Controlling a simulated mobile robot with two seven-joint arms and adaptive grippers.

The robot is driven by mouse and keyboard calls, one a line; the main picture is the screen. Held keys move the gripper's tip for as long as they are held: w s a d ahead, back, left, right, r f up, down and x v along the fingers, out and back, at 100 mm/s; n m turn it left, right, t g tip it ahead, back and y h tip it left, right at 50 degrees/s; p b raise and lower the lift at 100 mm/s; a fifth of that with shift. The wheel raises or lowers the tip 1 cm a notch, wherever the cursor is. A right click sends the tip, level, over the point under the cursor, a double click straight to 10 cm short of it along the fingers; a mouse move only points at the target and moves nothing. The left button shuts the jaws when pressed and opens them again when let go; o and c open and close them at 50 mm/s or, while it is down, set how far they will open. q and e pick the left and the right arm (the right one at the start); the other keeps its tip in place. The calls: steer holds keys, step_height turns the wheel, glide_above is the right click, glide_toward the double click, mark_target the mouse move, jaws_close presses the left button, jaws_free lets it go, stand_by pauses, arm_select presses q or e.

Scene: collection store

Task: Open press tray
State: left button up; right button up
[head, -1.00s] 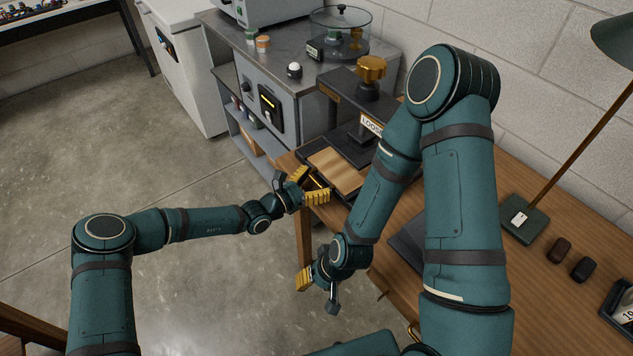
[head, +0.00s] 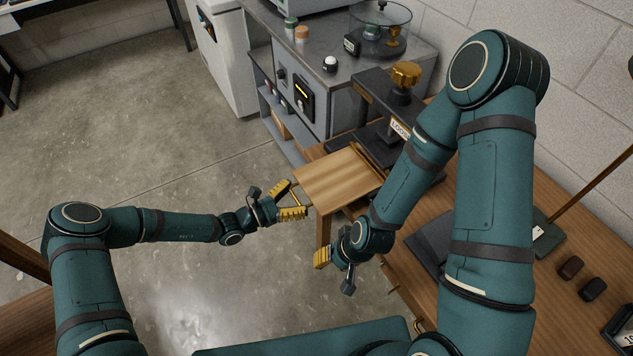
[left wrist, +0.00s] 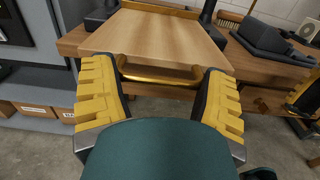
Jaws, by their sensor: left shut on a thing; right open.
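The press (head: 374,92) is a dark frame with a brass knob (head: 405,74) and a partly hidden label that seems to read "LOOSE". Its tray (head: 338,180) is a flat wooden board, slid out from the press and over the near bench edge. My left gripper (head: 294,201) is shut on the tray's brass handle (left wrist: 160,77); in the left wrist view the fingers stand at both ends of the handle bar. My right gripper (head: 335,271) is open and empty, beside the bench's front edge. My right arm hides part of the press.
The wooden bench (head: 480,297) runs along the block wall, with a lamp base (head: 540,236) and two dark small objects (head: 582,279) on it. A grey cabinet (head: 312,78) with a glass-domed device (head: 380,32) stands behind. The floor at left is clear.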

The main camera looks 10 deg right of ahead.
arm_select(q)
steer(key=shift+s+v, duration=0.2)
steer(key=shift+v, duration=1.7)
steer(key=shift+d+f, duration=0.1)
steer(key=shift+f, duration=0.05)
steer(key=o, duration=1.2)
steer(key=shift+c, duration=0.2)
steer(key=v, duration=1.2)
